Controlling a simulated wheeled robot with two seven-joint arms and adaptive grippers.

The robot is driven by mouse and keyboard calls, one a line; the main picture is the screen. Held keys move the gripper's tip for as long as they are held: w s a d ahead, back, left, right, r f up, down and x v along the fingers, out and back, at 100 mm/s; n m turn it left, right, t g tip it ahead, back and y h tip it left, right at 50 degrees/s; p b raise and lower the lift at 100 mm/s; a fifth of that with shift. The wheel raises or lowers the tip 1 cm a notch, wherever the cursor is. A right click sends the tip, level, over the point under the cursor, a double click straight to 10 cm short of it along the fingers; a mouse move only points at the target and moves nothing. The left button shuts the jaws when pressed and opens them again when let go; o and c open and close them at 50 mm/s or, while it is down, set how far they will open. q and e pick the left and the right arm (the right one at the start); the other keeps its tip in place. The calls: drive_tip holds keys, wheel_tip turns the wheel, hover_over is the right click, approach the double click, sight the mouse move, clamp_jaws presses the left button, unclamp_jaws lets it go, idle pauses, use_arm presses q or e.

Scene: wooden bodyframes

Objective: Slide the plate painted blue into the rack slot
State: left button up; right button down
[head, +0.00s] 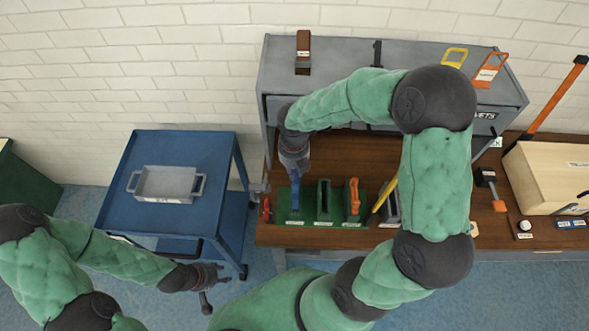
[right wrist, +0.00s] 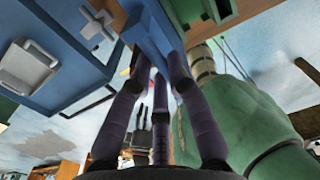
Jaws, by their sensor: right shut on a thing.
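The blue plate (head: 295,191) stands on edge at the left part of the green rack (head: 338,212) on the workbench. It also shows in the right wrist view (right wrist: 150,32), reaching in between my fingers. My right gripper (head: 294,172) is above the rack, shut on the plate's upper part. I cannot tell how deep the plate's lower edge sits in the slot. A dark upright piece (head: 323,200) and an orange-handled piece (head: 353,196) stand to its right. My left gripper (head: 212,287) is empty, fingers apart, in front of the blue cart.
The blue cart (head: 190,210) with a grey tray (head: 165,183) stands left of the wooden bench (head: 345,158). A red tool (head: 266,209) lies left of the rack. A grey shelf (head: 345,52) stands behind, and a wooden box (head: 550,175) is at the right.

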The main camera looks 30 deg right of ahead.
use_arm(q)
drive_tip(key=shift+s+a+r+p, duration=0.1)
drive_tip(key=shift+a+r+p, duration=0.05)
drive_tip(key=shift+r+p, duration=1.9)
idle(6.0)
